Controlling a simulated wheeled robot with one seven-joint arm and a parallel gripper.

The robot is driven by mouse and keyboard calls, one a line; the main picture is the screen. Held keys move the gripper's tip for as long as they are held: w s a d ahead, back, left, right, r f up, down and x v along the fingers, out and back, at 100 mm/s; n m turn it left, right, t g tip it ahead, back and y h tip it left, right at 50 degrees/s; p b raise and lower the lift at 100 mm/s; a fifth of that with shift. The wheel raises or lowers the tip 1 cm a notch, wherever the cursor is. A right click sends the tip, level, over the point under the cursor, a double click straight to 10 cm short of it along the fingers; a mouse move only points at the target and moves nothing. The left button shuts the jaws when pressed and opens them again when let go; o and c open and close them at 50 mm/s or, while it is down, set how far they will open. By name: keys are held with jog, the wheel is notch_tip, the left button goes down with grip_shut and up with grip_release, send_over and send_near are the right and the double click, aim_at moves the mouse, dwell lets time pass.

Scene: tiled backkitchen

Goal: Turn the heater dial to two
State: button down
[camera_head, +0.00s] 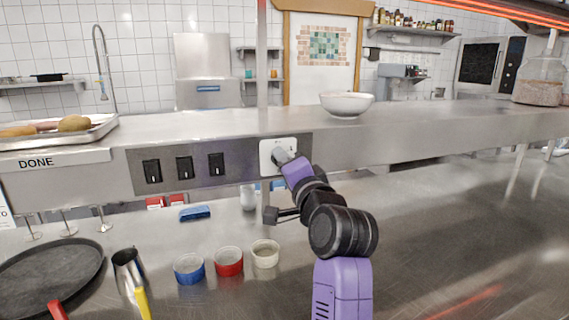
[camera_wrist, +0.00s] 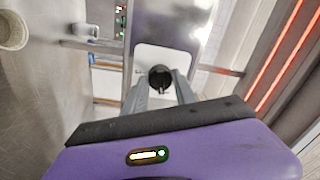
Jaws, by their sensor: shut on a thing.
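The heater dial is a black round knob (camera_wrist: 160,78) on a white plate in the wrist view. In the head view the white plate (camera_head: 266,152) sits at the right end of the dark switch panel, on the front face of the steel shelf. My gripper (camera_wrist: 163,88) is at the plate, with its two grey fingers one on each side of the knob, shut on it. In the head view my gripper (camera_head: 283,157) reaches the plate and hides the knob. I cannot read the dial's markings or its setting.
Black switches (camera_head: 184,167) sit left of the plate. A white bowl (camera_head: 346,104) stands on the shelf above. The counter's right side is clear.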

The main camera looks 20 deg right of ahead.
jog(key=shift+m+h, duration=0.5)
jog(key=shift+m, duration=3.9)
jog(key=c, duration=1)
grip_release()
jog(key=s+b, duration=0.2)
jog(key=s, duration=0.5)
jog(key=shift+s+a+f, duration=0.15)
jog(key=shift+s+f, duration=0.1)
jog(key=shift+s, duration=0.15)
